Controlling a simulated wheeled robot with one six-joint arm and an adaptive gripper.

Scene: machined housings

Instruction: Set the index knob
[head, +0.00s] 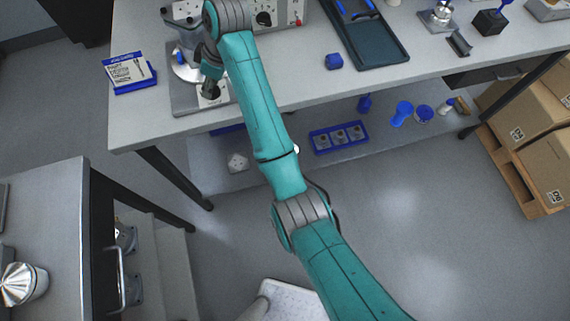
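My gripper (211,85) is small and dark at the end of my teal arm, pointing down over a grey fixture plate (185,103) at the left front of the workbench. A round silver disc (186,71) sits on that fixture, just left of my gripper. Whether the fingers are open, shut or touching anything is too small and dark to tell. A grey control box (283,15) behind carries a black round knob (263,18) and a red button or switch. Which part is the index knob is unclear; my wrist hides part of the fixture.
A blue-framed card stand (130,72) is at the bench's left end. The lower shelf holds a blue rack (338,137) and parts. Boxes (545,165) stand at right; another bench is lower left.

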